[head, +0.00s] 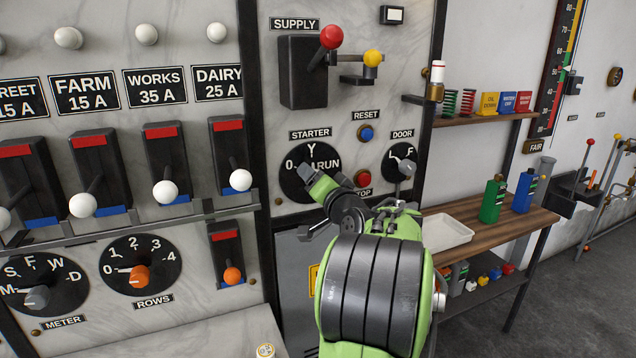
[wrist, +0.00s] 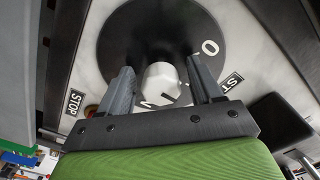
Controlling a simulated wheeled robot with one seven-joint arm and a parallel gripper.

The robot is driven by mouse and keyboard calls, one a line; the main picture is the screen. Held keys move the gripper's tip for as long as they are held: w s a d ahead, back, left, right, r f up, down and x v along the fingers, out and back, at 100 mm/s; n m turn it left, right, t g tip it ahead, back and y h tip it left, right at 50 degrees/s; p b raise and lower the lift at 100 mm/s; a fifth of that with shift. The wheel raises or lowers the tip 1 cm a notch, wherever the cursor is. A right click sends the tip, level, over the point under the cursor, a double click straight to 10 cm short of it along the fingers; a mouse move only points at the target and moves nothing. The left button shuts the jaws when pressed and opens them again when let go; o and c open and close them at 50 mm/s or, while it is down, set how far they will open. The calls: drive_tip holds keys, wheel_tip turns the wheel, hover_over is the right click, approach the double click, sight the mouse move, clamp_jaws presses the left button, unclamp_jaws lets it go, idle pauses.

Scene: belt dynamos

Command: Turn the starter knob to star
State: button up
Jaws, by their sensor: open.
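The STARTER dial (head: 296,184) is a round black plate on the marble panel, marked 0 at left, Y (star) at top and RUN at right. My gripper (head: 316,182) is at this dial and covers part of it. In the wrist view my gripper (wrist: 163,82) is open, with one dark finger on each side of the pale grey starter knob (wrist: 160,76). I cannot tell whether the fingers touch it. A dark line shows on the knob's near edge. The 0 is visible on the dial (wrist: 125,35); a partly hidden letter shows below the knob. The knob's setting is unclear.
The red STOP button (head: 362,179), blue RESET button (head: 366,133) and DOOR knob (head: 406,168) sit close right of the dial. The SUPPLY lever with red ball (head: 331,37) is above. The DAIRY switch (head: 230,155) is left. A wooden bench (head: 530,216) stands right.

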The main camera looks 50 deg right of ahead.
drive_tip(key=b+v, duration=0.2)
drive_tip(key=v, duration=1.3)
drive_tip(key=shift+s+a, duration=0.2)
drive_tip(key=shift+s, duration=0.15)
drive_tip(key=shift+w, duration=0.1)
